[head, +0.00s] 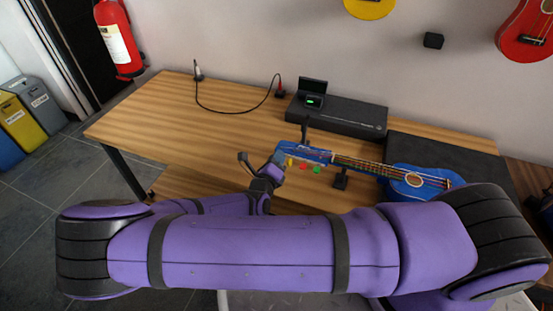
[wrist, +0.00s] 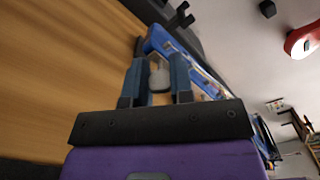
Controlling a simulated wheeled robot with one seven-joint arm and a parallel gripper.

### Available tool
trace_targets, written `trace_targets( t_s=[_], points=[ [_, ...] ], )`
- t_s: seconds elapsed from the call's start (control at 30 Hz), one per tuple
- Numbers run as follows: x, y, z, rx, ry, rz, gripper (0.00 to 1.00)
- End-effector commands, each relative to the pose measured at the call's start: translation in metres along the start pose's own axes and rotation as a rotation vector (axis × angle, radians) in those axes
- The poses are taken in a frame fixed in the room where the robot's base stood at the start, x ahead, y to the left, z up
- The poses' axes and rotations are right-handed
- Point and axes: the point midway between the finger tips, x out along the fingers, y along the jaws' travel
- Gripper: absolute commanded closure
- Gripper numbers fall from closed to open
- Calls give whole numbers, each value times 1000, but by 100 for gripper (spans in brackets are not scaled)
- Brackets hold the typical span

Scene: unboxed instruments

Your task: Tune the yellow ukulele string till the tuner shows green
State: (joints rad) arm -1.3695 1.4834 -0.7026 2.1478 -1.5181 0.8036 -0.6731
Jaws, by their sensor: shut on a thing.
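The blue ukulele (head: 405,183) lies nearly level on stands, its headstock (head: 318,155) to the left; the headstock also shows in the wrist view (wrist: 160,42). Yellow (head: 289,162), red (head: 303,167) and green (head: 317,169) pegs or tags show along the headstock's near edge. My gripper (head: 275,170) is at the headstock's left end, close to the yellow one. In the wrist view its fingers (wrist: 158,80) are shut on a pale grey tuning peg (wrist: 158,76); I cannot tell its string. The tuner (head: 314,101) has a small screen lit green.
The tuner sits on a long black case (head: 345,114) at the back of the wooden table (head: 165,110). A black cable (head: 235,112) loops behind. The table's left part is clear.

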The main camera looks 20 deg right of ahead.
Motion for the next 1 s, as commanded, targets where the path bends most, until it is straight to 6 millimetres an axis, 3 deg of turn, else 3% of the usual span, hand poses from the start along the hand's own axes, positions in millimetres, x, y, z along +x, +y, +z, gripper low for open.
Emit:
trace_targets(
  t_s=[1.0],
  points=[
    [0,-1,0,834,1,0,100]
  ],
)
